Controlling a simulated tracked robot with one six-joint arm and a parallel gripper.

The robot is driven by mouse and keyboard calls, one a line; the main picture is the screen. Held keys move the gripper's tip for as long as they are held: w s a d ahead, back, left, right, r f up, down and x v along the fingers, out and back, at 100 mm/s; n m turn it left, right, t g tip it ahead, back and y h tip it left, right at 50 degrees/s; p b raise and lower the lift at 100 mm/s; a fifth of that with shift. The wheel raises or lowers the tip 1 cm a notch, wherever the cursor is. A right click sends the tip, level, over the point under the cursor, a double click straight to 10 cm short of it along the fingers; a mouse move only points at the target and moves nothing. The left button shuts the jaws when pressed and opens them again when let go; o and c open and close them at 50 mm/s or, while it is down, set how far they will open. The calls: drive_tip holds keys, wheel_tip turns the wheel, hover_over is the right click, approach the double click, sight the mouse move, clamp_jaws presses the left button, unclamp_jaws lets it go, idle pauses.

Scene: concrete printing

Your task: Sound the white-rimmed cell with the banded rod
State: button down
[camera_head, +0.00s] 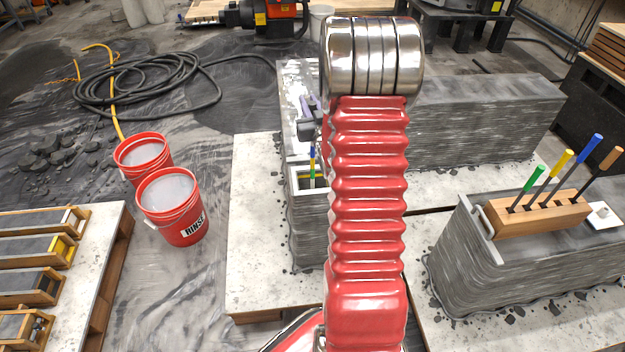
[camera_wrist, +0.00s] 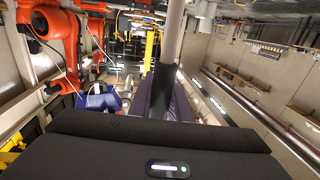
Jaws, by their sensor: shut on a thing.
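The banded rod (camera_head: 312,154) hangs upright below my gripper (camera_head: 309,106), with blue, yellow and green bands showing. Its lower part is within the opening of the white-rimmed cell (camera_head: 296,187) in the grey printed wall; how deep it reaches, I cannot tell. My arm hides the right part of the cell and most of the gripper. In the wrist view my gripper (camera_wrist: 165,95) shows purple fingers, shut on the rod (camera_wrist: 172,40), whose pale grey and black part stands up between them.
A wooden rack (camera_head: 535,213) holding several colored-handled rods stands on the right printed block (camera_head: 485,270). Two red buckets (camera_head: 172,205) stand on the left. A black hose (camera_head: 150,85) lies coiled behind them. Wooden trays (camera_head: 35,250) are at the far left.

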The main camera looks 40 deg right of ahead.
wheel_tip(320, 180, up, 14)
idle(1.2)
drive_tip(key=shift+f, duration=0.1)
